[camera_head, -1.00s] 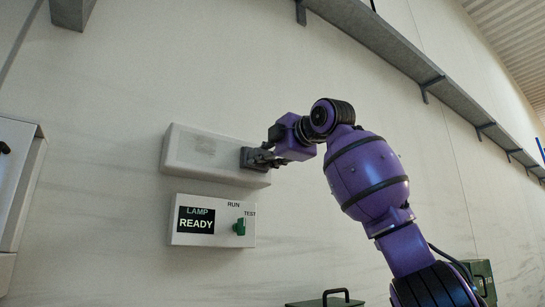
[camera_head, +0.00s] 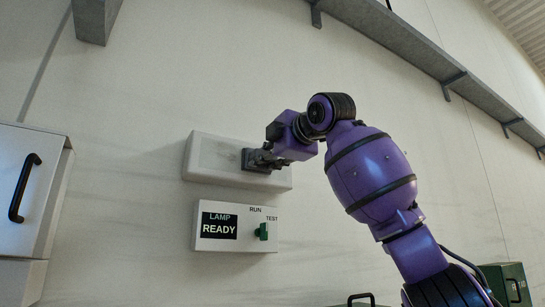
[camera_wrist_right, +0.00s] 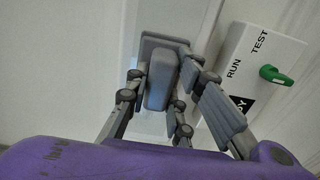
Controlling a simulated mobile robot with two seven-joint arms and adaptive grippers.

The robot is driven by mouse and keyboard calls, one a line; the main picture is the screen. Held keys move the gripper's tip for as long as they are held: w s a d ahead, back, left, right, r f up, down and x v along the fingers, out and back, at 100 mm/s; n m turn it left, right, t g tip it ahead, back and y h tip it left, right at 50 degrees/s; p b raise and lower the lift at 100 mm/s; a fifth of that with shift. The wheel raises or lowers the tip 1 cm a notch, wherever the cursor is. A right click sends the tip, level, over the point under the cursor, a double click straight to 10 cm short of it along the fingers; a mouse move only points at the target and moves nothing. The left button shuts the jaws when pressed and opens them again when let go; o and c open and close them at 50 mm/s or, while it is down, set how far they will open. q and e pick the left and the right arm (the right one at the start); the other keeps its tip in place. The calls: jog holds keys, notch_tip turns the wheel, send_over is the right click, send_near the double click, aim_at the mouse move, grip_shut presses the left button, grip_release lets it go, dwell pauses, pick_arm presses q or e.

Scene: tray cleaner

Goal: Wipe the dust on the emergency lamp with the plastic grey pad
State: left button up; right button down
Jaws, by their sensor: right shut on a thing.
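The emergency lamp (camera_head: 212,172) is a long white box on the wall, above the control box. A faint grey dust patch (camera_head: 229,155) shows on the middle of its front. My right gripper (camera_head: 266,158) is shut on the grey pad (camera_head: 249,157), which lies at the right half of the lamp's front and seems to touch it. In the wrist view the pad (camera_wrist_right: 161,80) has a block-shaped grip between the fingers of my right gripper (camera_wrist_right: 165,92). The pad's wiping face is hidden. My left gripper is not in view.
Below the lamp is a white control box (camera_head: 236,245) reading "LAMP READY", with a green switch (camera_head: 263,232) beside RUN and TEST. A cabinet with a black handle (camera_head: 25,188) is at left. A grey rail (camera_head: 390,40) crosses above. Green cases (camera_head: 517,285) stand at lower right.

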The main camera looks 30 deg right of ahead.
jog(key=shift+s+a, duration=0.2)
jog(key=shift+a, duration=6.95)
jog(key=shift+d, duration=0.1)
jog(key=s, duration=0.6)
jog(key=shift+d, duration=0.15)
jog(key=shift+s, duration=0.15)
jog(key=s, duration=0.2)
jog(key=shift+s, duration=0.4)
